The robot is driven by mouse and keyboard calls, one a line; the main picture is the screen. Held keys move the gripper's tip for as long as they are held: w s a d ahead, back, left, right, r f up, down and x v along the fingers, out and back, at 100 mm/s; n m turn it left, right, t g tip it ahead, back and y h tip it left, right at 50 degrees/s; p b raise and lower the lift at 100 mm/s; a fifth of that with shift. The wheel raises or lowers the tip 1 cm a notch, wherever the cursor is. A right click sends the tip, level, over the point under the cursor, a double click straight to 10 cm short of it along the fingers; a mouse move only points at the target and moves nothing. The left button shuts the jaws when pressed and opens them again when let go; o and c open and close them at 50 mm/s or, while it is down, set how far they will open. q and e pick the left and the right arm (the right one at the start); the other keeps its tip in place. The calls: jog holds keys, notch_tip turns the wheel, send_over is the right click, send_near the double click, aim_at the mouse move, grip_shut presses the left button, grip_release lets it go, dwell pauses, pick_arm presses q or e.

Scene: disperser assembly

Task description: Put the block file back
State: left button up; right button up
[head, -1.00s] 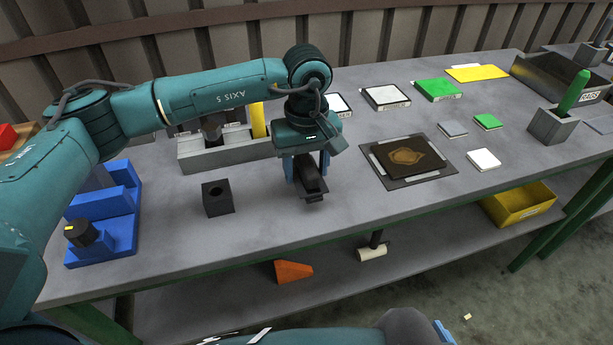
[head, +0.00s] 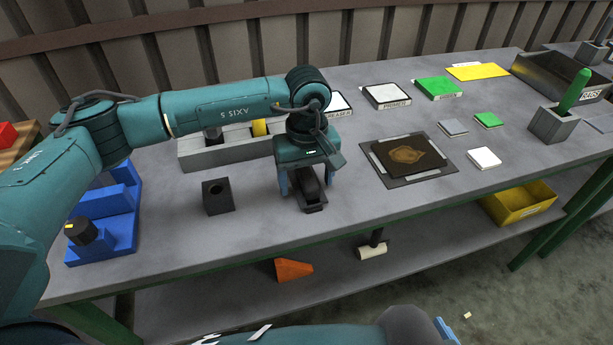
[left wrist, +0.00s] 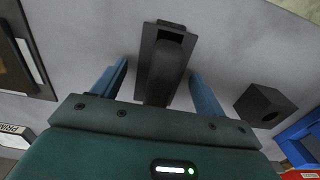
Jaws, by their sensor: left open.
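The block file (head: 307,184), a dark rounded block, sits in a narrow dark holder (head: 313,208) on the bench in the head view. In the left wrist view the block file (left wrist: 166,78) lies lengthwise between my fingers, in the holder (left wrist: 168,28). My left gripper (head: 306,190) is open around it, with a blue finger on each side and a visible gap to both. It also shows in the left wrist view (left wrist: 160,88). Part of my right arm shows at the bottom of the head view with a blue tip; its jaw state cannot be made out.
A black block with a hole (head: 218,196) stands left of the holder. A blue fixture (head: 125,225) is farther left, and a grey bin (head: 195,155) is behind. A dark mat (head: 443,172) lies to the right. The bench front is clear.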

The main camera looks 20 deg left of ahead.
aim_at(307, 173)
pick_arm(q)
notch_tip(307, 173, up, 12)
jog(key=shift+r, duration=0.15)
dwell(0.4)
dwell(0.3)
